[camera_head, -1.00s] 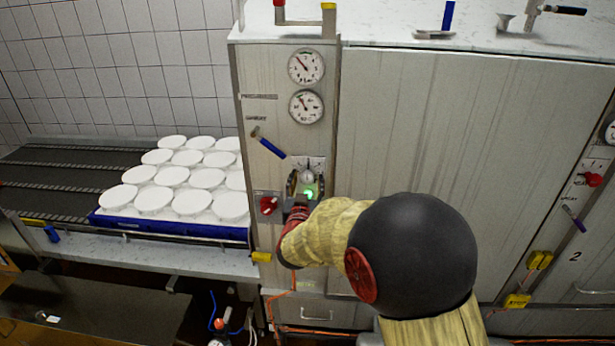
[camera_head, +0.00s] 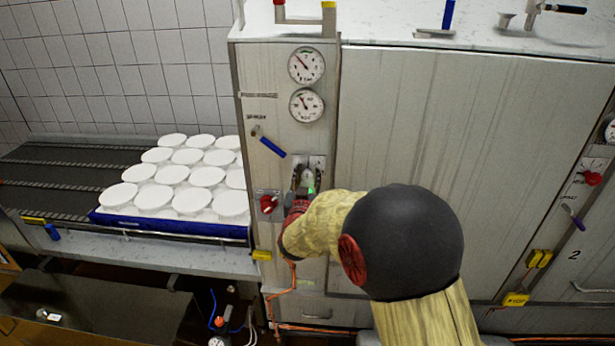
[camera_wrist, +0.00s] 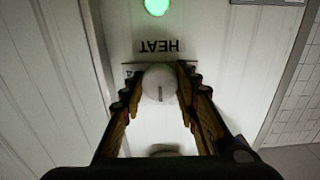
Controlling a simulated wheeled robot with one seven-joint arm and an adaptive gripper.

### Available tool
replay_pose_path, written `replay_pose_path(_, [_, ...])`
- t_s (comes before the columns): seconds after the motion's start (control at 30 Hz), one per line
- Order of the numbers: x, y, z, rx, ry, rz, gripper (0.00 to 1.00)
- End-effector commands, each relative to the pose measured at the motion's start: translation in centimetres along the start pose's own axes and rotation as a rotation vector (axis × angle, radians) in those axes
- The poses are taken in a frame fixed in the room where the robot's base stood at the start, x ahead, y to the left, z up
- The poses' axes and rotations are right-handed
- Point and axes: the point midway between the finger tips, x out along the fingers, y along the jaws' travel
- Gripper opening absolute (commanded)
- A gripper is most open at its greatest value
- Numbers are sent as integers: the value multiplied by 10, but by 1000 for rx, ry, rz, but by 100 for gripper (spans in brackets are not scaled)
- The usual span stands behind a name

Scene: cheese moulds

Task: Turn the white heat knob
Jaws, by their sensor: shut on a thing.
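The white heat knob (camera_wrist: 160,84) shows in the wrist view, round, with a dark pointer line on its face. The word HEAT appears upside down just beyond it on the panel. My gripper (camera_wrist: 159,92) has its fingers on both sides of the knob, shut on it. In the head view my gripper (camera_head: 305,182) is at the control panel (camera_head: 285,120), at the white plate below the gauges. The knob itself is mostly hidden there by my fingers.
A green light (camera_wrist: 157,6) glows beyond the knob. A red knob (camera_head: 268,204) sits just left of my gripper, and a blue-handled lever (camera_head: 270,146) is above. Two gauges (camera_head: 306,66) are higher up. White moulds (camera_head: 153,198) stand on the left.

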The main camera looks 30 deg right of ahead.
Motion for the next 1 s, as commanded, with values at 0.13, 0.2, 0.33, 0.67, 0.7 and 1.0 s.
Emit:
replay_pose_path(0.13, [0,0,0,0,0,0,13])
replay_pose_path(0.2, [0,0,0,0,0,0,9])
replay_pose_path(0.33, [0,0,0,0,0,0,5])
replay_pose_path(0.67, [0,0,4,76,2,0,5])
replay_pose_path(0.7, [0,0,4,93,2,0,5])
replay_pose_path(1.0, [0,0,1,158,-1,-1,5])
